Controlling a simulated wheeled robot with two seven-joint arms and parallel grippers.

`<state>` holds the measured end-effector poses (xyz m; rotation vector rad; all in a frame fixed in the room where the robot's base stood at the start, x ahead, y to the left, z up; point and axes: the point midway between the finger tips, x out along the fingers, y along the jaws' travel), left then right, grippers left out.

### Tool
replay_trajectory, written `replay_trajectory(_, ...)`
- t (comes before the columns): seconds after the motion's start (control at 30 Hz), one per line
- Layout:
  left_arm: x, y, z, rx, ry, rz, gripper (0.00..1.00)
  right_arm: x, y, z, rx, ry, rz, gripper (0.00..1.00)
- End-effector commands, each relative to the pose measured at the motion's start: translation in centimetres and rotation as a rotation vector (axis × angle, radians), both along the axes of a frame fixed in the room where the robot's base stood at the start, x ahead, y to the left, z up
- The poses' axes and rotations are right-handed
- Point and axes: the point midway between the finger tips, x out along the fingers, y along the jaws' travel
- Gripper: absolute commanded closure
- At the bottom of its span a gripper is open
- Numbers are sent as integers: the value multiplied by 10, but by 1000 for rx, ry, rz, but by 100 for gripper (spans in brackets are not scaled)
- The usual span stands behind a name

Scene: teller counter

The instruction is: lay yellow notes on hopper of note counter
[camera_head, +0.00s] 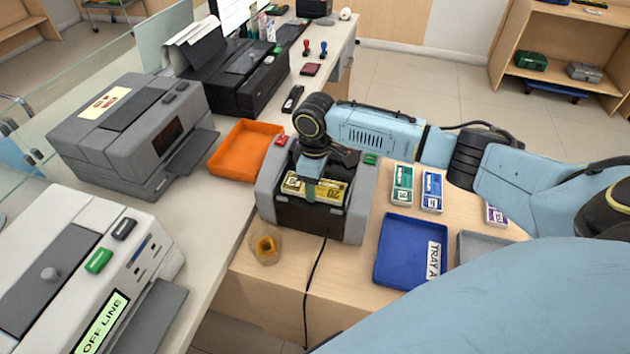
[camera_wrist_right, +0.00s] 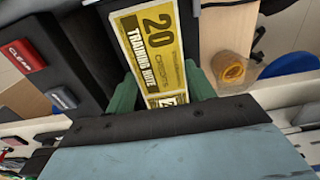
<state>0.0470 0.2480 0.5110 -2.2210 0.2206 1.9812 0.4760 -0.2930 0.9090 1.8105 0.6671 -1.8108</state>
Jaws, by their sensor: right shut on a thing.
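The yellow notes (camera_head: 326,192) are a banded bundle marked 20. They lie at the top of the grey and black note counter (camera_head: 268,192), over its hopper. My right gripper (camera_head: 312,188) reaches down from above and is shut on the bundle. In the right wrist view the notes (camera_wrist_right: 158,50) stick out from between the green fingertips (camera_wrist_right: 160,95). I cannot tell whether the bundle rests on the hopper floor or is held just above it. My left gripper is not in view.
An orange tray (camera_head: 217,162) is left of the counter. Green notes (camera_head: 402,186), blue notes (camera_head: 431,190) and a blue tray (camera_head: 383,264) lie to the right. A tape roll (camera_head: 266,247) and a black cable (camera_head: 314,275) are in front. A white OFF LINE machine (camera_head: 75,225) stands at left.

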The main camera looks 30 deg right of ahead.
Motion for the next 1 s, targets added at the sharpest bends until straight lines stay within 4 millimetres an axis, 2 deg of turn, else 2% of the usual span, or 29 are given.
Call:
replay_trajectory(0.2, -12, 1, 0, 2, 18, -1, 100, 0, 0, -2, 1, 1, 0, 72)
replay_trajectory(0.23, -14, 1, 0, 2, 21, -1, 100, 0, 0, -2, 1, -1, 0, 44)
replay_trajectory(0.4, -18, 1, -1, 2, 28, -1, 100, 0, 0, -1, 1, -1, 0, 25)
replay_trajectory(0.73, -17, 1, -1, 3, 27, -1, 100, 0, 0, 3, 0, -1, 0, 25)
replay_trajectory(0.87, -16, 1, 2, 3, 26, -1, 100, 1, 0, 21, 2, -4, 1, 25)
replay_trajectory(1.0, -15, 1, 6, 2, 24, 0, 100, 1, 0, 52, 2, -5, 1, 25)
